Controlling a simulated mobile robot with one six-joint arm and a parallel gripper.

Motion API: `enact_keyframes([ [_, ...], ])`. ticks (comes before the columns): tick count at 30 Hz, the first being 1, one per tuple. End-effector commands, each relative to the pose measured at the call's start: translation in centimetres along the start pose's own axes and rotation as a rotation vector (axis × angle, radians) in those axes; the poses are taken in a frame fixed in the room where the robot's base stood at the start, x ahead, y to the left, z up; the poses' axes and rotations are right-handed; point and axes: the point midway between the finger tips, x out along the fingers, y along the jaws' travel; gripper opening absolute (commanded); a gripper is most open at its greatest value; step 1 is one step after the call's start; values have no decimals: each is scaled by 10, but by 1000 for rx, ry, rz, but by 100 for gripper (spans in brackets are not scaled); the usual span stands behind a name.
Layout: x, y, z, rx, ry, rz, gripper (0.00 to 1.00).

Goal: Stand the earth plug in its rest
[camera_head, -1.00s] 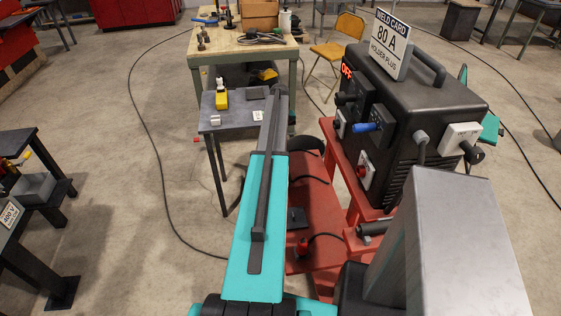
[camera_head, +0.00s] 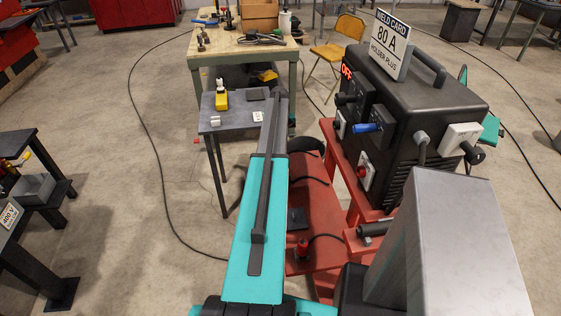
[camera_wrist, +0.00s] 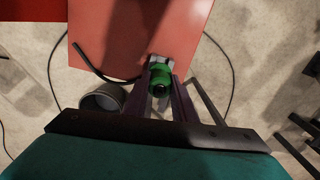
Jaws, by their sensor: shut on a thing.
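A green plug (camera_wrist: 161,76) with a dark round end shows in the wrist view, between the fingers of my gripper (camera_wrist: 162,88). I take it for the earth plug. My gripper is shut on it, above the red surface (camera_wrist: 120,30). A small pale grey block (camera_wrist: 159,59) shows right beside the far side of the plug; I cannot tell whether it is the rest or whether the two touch. In the head view my own arm hides the gripper and plug.
A black cable (camera_wrist: 90,65) curves over the red surface. A dark round cup (camera_wrist: 101,99) is left of my fingers. The black welder (camera_head: 420,100) stands right of my arm on a red cart (camera_head: 320,215). A small grey table (camera_head: 230,118) stands beyond.

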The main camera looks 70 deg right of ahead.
Motion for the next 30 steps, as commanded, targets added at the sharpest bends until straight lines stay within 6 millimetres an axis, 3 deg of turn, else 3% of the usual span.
enact_keyframes([
  [30, 5, 0, 0, 0, 0, 0, 0],
])
